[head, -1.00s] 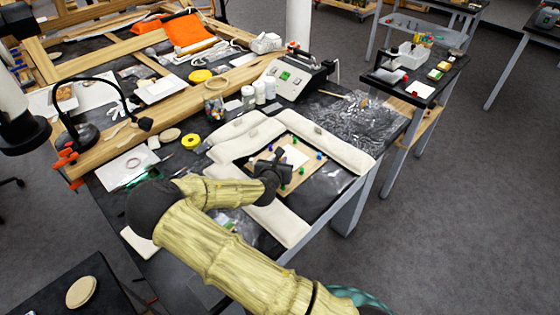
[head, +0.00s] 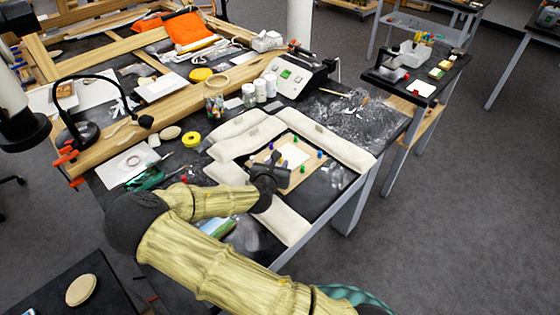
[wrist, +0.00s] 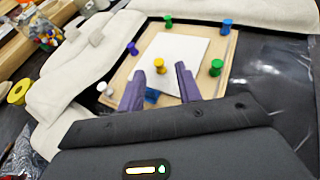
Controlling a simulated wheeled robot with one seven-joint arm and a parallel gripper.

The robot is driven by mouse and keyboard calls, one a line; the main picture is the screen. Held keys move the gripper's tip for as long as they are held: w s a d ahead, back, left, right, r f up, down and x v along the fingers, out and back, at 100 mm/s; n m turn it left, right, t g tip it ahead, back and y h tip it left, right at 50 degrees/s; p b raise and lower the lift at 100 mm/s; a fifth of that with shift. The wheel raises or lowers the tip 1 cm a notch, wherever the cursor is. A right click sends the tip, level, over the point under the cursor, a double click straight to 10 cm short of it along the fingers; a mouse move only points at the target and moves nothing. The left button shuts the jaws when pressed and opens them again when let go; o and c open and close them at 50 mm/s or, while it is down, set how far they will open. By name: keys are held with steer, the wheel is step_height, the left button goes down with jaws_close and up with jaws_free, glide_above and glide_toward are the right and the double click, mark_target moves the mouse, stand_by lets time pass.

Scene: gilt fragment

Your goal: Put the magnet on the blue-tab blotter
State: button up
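A wooden board (head: 313,170) carries a white sheet (head: 296,154) and several coloured peg-shaped magnets. In the wrist view a yellow magnet (wrist: 160,66) stands on the white sheet (wrist: 178,50), seen between and beyond my fingertips. Green magnets (wrist: 216,67), a blue one (wrist: 227,25) and a purple one (wrist: 132,48) stand around the sheet. A blue piece (wrist: 152,95) shows low between my fingers; I cannot tell whether it is a tab or a magnet. My gripper (wrist: 161,76) is open and empty above the board; it partly hides the board in the head view (head: 268,178).
Pale padded cushions (head: 342,147) surround the board. A grey device (head: 296,76) and white jars (head: 260,90) stand behind. Yellow tape (head: 191,140), a desk lamp (head: 84,134) and tools lie left. A side table (head: 420,75) holds small items at the right.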

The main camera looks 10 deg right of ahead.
steer(key=v, duration=0.7)
steer(key=shift+s+a+r, duration=0.15)
steer(key=shift+s+r, duration=0.05)
steer(key=shift+s, duration=0.15)
